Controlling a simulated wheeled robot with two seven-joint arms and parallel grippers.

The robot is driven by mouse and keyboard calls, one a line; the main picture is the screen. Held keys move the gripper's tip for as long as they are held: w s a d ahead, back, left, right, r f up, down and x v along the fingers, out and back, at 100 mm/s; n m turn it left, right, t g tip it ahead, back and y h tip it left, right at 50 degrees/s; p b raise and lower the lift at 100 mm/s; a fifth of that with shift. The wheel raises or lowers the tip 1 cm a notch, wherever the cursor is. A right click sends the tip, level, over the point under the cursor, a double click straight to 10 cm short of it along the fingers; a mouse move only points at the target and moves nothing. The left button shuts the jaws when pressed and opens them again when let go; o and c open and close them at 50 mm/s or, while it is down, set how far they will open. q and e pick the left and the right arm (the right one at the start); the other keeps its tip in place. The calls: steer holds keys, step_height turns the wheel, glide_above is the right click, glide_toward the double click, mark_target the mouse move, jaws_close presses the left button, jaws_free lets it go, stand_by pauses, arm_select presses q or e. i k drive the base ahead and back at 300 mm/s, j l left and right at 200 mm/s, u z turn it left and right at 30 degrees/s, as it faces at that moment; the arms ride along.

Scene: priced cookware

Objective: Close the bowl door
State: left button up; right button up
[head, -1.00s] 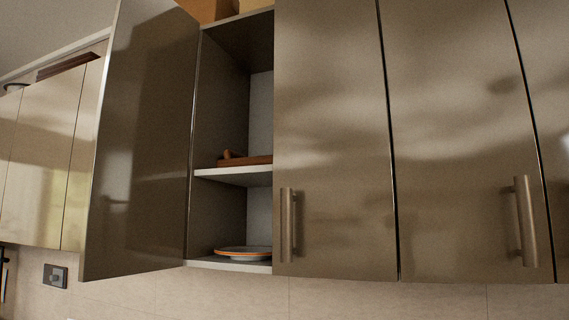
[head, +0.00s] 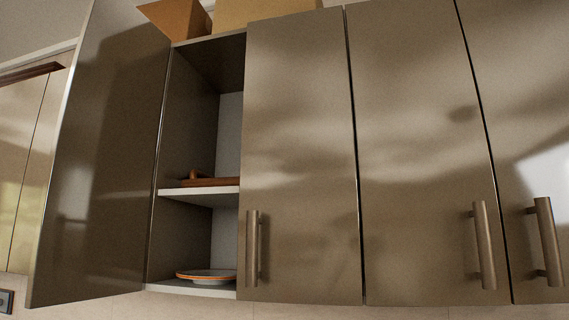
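The open cabinet door (head: 105,170) stands swung out to the left of an open upper cabinet compartment. Its glossy brown face is turned partly toward me. Inside, a shallow plate or bowl with an orange rim (head: 205,275) rests on the bottom shelf. A brown wooden tray-like item (head: 208,182) lies on the middle shelf (head: 215,194). Neither of my grippers shows in the head view.
Shut cabinet doors (head: 300,130) with vertical bar handles (head: 484,245) run to the right of the opening. Cardboard boxes (head: 262,12) sit on top of the cabinet. A wall outlet (head: 5,300) shows at the lower left.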

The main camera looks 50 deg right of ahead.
mark_target(90, 242)
steer(key=j+z, duration=0.1)
steer(key=z, duration=0.35)
steer(key=i+j+z, duration=0.1)
steer(key=z, duration=0.35)
steer(key=j+z, duration=0.15)
steer(key=z, duration=0.3)
steer(key=j+z, duration=0.15)
steer(key=z, duration=0.25)
steer(key=i, duration=0.05)
